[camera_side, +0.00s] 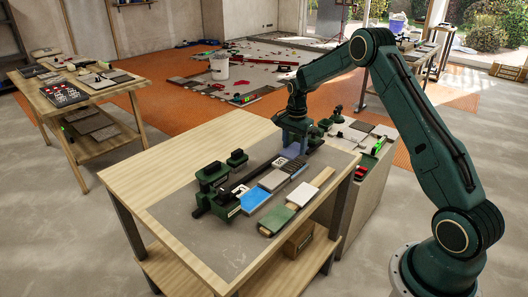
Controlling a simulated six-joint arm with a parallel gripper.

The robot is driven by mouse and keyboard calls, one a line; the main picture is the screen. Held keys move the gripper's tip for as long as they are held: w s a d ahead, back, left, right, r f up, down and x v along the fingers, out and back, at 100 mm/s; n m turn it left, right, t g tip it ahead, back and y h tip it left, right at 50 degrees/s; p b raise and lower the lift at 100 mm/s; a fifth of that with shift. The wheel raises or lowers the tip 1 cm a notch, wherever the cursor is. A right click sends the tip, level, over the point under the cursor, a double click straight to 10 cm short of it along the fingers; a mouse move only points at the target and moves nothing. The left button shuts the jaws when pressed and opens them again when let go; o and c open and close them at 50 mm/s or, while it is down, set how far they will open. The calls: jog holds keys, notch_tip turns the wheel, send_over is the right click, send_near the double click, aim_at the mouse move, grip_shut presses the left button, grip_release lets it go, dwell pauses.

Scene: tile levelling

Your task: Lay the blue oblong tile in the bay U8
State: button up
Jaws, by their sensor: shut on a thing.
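My gripper (293,142) is over the far right part of the workbench, pointing down and shut on a muted blue flat piece (292,152). This piece looks like the blue oblong tile. It hangs close to the far end of a row of tiles, and I cannot tell whether it touches anything below. The row (272,180) holds a bright blue tile (255,200), a pale grey one and dark ribbed ones. Bay U8 cannot be picked out; no bay label is readable at this size.
A green machine (212,185) stands at the row's left, joined to a dark rail. A wooden strip (298,203) with green and pale tiles lies in front. The workbench's left side (165,170) is bare. A cluttered side stand (352,133) is at the right.

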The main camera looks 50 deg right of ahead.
aim_at(294, 150)
jog(key=shift+f, duration=2.2)
jog(key=shift+f, duration=0.6)
dwell(0.6)
jog(key=o, duration=1.2)
jog(key=shift+c, duration=0.2)
jog(key=shift+r, duration=0.15)
jog(key=shift+r, duration=3.85)
